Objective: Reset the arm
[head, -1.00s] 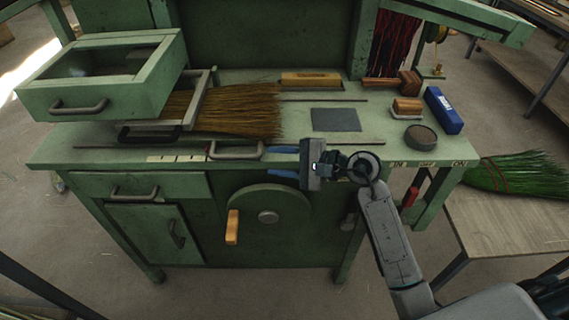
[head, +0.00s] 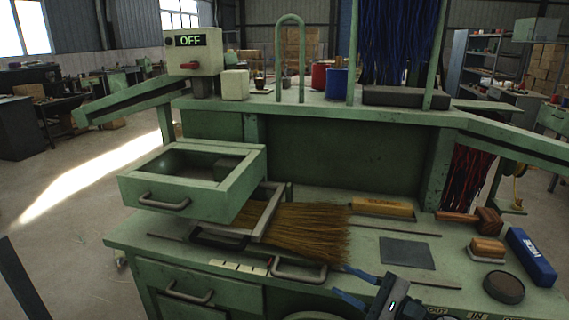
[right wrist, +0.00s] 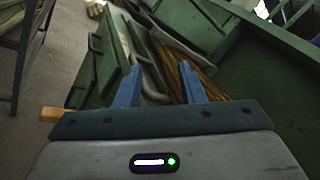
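My right gripper (head: 340,280) is at the bottom of the head view, over the front edge of the green workbench (head: 420,262). Its two blue fingers point left and are spread apart with nothing between them. It is just right of a metal pull handle (head: 300,274), with a small gap visible. In the right wrist view the blue fingers (right wrist: 160,82) also stand apart and empty, with green bench parts and brown bristles (right wrist: 206,82) beyond. Most of the right arm is below the head view. My left gripper is not in view.
Brown bristles (head: 300,230) lie in a clamp frame beside a raised open green tray (head: 243,192). A control box (head: 203,65) reads OFF. Wooden brushes (head: 487,250), a blue box (head: 531,256) and a round dark tin (head: 503,288) stand at the right.

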